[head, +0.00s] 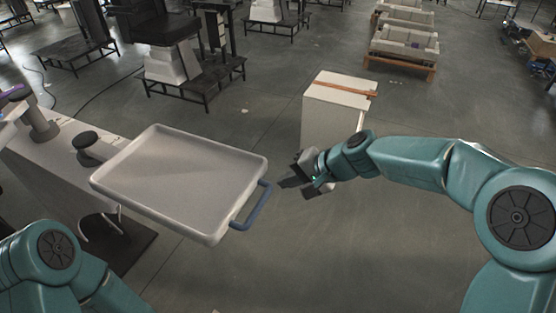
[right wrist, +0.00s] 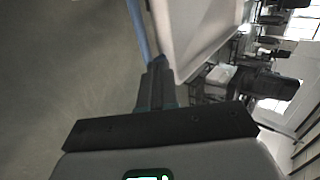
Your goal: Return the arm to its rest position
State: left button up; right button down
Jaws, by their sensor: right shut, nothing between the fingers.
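My right arm reaches in from the right in the head view. Its gripper (head: 290,183) is shut and empty, a little to the right of the blue handle (head: 252,206) of a white tray (head: 257,164). In the right wrist view the shut fingers (right wrist: 158,68) point toward the blue handle (right wrist: 137,28) and the white tray wall (right wrist: 172,45). I cannot tell from the wrist view how close they are, but the head view shows a gap. Part of my left arm shows at the lower left of the head view; its gripper is out of view.
A pale bench (head: 60,150) with dark round knobs stands left of the tray. A white box-like cabinet (head: 325,118) with an orange strip on top stands behind my right gripper. Grey floor (head: 330,255) is open in front. Benches and dark stands are farther back.

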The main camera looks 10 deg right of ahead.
jog(key=s+d+f+g+h, duration=0.1)
jog(key=s+f, duration=0.2)
jog(key=f, duration=0.4)
jog(key=s+d+f+n+g+h, duration=0.1)
jog(key=s+f, duration=0.2)
jog(key=f, duration=0.3)
jog(key=s+f+h, duration=0.1)
jog(key=s+f, duration=0.2)
jog(key=f, duration=0.4)
jog(key=s+f+n+g, duration=0.1)
jog(key=s+f, duration=0.4)
jog(key=s, duration=0.3)
jog(key=s+f+n+g, duration=0.1)
jog(key=s+f+n, duration=0.1)
jog(key=s+f, duration=0.4)
jog(key=s, duration=0.3)
jog(key=shift+s+a+n+g+h, duration=0.25)
jog(key=shift+a+n+g+h, duration=0.05)
jog(key=shift+g+h, duration=0.1)
